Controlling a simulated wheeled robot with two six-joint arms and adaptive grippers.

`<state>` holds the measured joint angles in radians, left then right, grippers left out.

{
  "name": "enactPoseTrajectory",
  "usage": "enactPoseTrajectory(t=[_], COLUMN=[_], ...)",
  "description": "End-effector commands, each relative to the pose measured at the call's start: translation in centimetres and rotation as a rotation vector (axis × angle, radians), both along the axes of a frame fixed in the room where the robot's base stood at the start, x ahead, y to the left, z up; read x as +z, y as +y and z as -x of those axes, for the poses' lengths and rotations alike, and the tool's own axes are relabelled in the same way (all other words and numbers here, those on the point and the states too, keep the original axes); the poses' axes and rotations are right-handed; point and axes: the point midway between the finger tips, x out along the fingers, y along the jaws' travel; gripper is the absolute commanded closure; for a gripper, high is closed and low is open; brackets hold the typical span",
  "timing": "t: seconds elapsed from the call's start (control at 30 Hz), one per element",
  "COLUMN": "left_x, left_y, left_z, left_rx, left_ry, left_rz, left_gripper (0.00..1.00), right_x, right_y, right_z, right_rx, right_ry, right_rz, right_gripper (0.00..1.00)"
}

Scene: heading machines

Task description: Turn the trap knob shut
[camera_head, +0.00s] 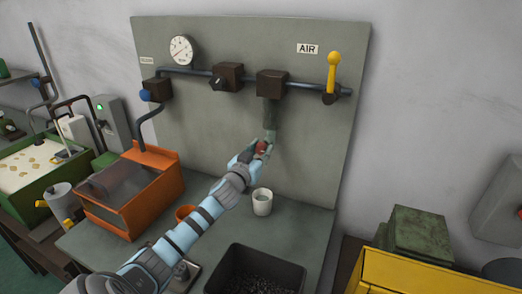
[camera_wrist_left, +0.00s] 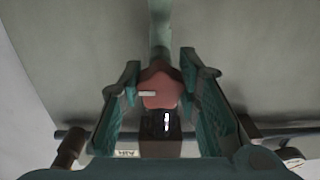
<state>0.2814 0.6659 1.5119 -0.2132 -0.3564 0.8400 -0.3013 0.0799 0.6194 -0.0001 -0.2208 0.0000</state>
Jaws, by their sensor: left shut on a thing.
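The red trap knob (camera_head: 261,146) sits at the lower end of the grey-green trap (camera_head: 272,110), which hangs under a brown block on the air line. In the left wrist view the knob (camera_wrist_left: 161,86) is a rounded red piece with a short white mark pointing left. My left gripper (camera_head: 262,149) reaches up from the front and is shut on the knob. In the left wrist view its two teal fingers (camera_wrist_left: 160,92) stand on either side of the knob. The fingers hide part of the knob in the head view. My right gripper is not in view.
A white cup (camera_head: 262,202) stands on the bench below the trap. A black bin (camera_head: 255,272) of dark pieces is in front. An orange machine (camera_head: 130,190) stands left. A yellow lever (camera_head: 333,70), a gauge (camera_head: 182,49) and a blue knob (camera_head: 145,95) are on the panel.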

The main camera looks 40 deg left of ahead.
Motion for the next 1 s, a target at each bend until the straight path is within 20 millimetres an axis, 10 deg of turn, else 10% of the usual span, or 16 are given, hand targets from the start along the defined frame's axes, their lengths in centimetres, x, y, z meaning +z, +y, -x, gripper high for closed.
enactPoseTrajectory(t=[1.0], left_x=[0.0], left_y=[-0.2], left_z=[-0.1], left_rx=[-0.001], left_ry=[-0.178], left_rz=[0.548], left_gripper=[0.98], right_x=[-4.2], right_y=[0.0], right_z=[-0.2], right_rx=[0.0], right_ry=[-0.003], right_rz=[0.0], right_gripper=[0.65])
